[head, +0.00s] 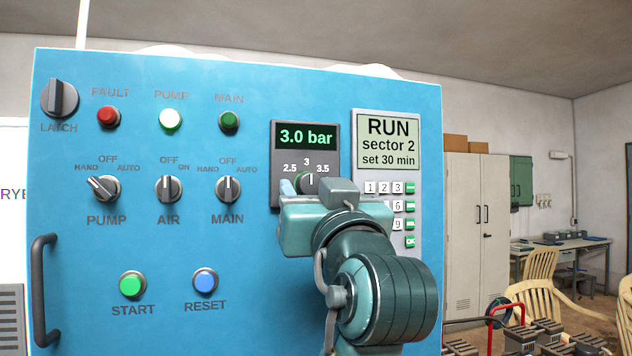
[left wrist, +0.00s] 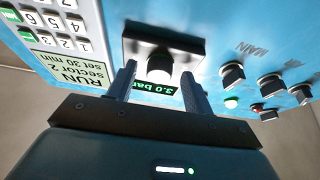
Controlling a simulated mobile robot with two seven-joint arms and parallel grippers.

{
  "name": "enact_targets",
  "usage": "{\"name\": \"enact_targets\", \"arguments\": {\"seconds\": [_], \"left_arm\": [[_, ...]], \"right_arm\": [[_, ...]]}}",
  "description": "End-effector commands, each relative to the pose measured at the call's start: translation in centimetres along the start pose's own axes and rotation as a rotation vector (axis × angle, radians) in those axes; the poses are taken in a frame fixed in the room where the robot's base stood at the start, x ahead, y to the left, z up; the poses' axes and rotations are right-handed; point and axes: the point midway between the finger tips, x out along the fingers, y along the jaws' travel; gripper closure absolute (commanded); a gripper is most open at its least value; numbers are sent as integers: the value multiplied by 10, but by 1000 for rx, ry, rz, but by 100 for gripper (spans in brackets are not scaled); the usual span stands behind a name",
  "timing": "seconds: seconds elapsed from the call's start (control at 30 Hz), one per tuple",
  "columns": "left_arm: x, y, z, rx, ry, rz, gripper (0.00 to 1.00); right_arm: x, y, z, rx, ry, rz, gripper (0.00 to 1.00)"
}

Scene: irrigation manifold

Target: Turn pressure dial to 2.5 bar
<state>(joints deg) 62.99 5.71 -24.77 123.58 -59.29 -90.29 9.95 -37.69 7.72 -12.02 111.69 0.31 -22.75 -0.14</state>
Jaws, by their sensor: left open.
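The pressure dial (head: 311,182) sits on a dark plate on the blue panel, under a display (head: 306,136) reading 3.0 bar. Its pointer stands upright at the 3 mark, between 2.5 and 3.5. My left gripper (head: 308,191) is in front of the dial and hides its lower part. In the left wrist view, the dial knob (left wrist: 160,67) lies between the two open fingers of my left gripper (left wrist: 158,90). A gap shows on each side, and I cannot tell how far the fingertips reach along the knob. My right gripper is not in view.
A keypad (head: 411,214) and a screen (head: 387,139) reading RUN sector 2 are right of the dial, partly behind my arm. The pump switch (head: 103,188), air switch (head: 169,189) and main switch (head: 228,189) are left. A handle (head: 42,295) sticks out at the panel's left edge.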

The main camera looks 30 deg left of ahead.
Motion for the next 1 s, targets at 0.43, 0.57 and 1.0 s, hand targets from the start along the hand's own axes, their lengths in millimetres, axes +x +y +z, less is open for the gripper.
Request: {"name": "enact_targets", "arguments": {"seconds": [0.43, 0.57, 1.0], "left_arm": [[3, 0, 0, 0, 0, 1, 59], [2, 0, 0, 0, 0, 1, 70], [2, 0, 1, -6, 0, -2, 93]], "right_arm": [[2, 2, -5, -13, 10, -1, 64], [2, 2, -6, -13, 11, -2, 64], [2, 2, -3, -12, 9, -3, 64]]}}
